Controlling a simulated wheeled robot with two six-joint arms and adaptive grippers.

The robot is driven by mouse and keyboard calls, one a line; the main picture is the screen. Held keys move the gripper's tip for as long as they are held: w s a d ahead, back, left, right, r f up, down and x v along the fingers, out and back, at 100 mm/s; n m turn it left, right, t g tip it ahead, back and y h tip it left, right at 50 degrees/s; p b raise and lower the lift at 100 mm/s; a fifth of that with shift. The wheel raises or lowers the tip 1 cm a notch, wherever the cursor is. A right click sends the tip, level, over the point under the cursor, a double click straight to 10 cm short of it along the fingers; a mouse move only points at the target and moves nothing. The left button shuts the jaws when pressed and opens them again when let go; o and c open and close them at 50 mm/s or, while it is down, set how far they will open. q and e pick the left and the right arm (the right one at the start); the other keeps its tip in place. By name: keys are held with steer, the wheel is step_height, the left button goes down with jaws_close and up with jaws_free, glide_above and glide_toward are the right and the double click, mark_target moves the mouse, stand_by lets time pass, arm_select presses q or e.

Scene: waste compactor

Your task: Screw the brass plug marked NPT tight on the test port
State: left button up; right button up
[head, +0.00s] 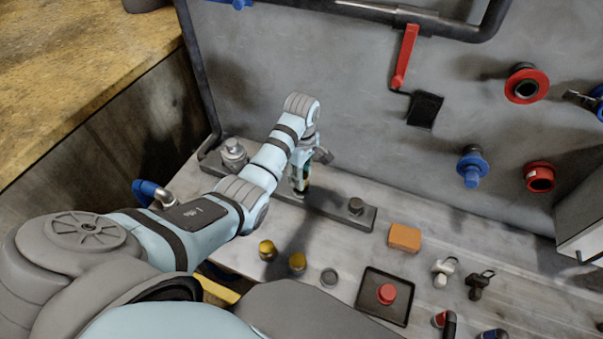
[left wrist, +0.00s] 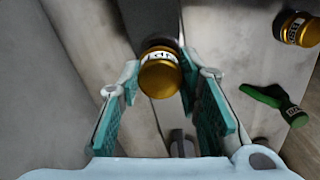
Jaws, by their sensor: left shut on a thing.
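My left gripper (head: 300,188) points down over the dark grey bar (head: 335,209) at the foot of the grey panel. In the left wrist view the gripper (left wrist: 160,88) is shut on a brass plug (left wrist: 160,78) with a white label band. The lettering on the band is too small to read surely. The gripper hides the plug's lower end and the port under it in the head view, so I cannot tell how they meet. Two other brass plugs (head: 267,250) (head: 297,262) stand on the bench. My right gripper is not in view.
A grey stub (head: 355,206) and a metal fitting (head: 233,153) stand along the bar. A red lever (head: 405,58) hangs on the panel.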

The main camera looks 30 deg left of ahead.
arm_select(q)
steer(key=shift+f+b, duration=0.35)
steer(key=shift+f, duration=0.55)
stand_by(0.5)
steer(key=shift+p, duration=0.5)
steer(key=shift+f, duration=0.2)
stand_by(0.4)
